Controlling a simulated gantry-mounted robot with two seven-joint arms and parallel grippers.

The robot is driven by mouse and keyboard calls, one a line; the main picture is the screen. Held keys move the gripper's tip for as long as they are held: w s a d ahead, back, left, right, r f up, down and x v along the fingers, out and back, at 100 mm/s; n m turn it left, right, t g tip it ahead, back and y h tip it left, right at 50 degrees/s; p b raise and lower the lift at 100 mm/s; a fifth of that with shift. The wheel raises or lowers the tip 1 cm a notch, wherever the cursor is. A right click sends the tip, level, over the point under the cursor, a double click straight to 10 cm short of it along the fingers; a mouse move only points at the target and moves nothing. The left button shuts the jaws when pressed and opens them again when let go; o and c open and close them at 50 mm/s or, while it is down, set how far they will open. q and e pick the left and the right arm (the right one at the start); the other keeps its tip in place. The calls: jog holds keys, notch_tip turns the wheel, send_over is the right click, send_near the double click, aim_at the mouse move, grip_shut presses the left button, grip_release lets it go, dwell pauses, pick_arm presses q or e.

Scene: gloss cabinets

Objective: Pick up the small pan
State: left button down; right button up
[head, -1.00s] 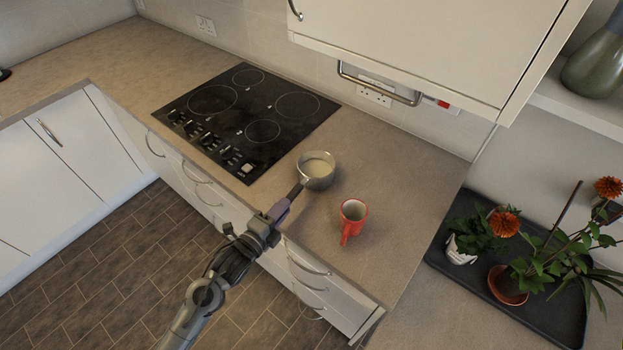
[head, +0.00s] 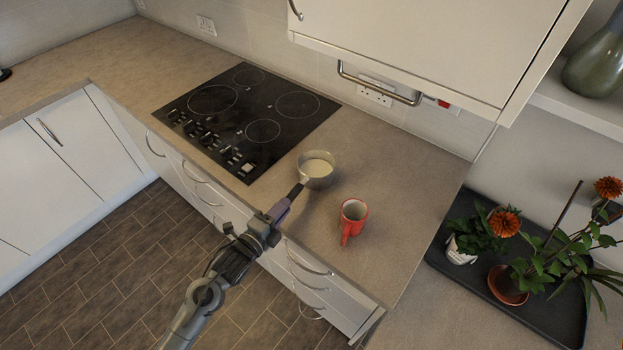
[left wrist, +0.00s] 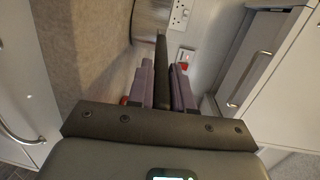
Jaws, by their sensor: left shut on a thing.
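The small pan (head: 317,169) is a round metal pan with pale contents or a pale inside, at the counter between the hob and the red mug. Its dark handle (head: 297,189) points toward the counter's front edge. My left gripper (head: 287,202) is shut on the handle. In the left wrist view the dark handle (left wrist: 161,62) stands between the two purple-grey fingers (left wrist: 160,85), and part of the metal pan (left wrist: 151,20) shows at the top. I cannot tell whether the pan's base touches the counter. My right gripper is not in view.
A red mug (head: 353,212) stands close to the right of the pan. The black hob (head: 235,113) lies to the left. A wall cabinet (head: 420,45) with a rail below overhangs the back. A dark tray (head: 548,308) with potted plants is at the right.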

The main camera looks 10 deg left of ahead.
pick_arm(q)
jog(key=shift+r, duration=0.3)
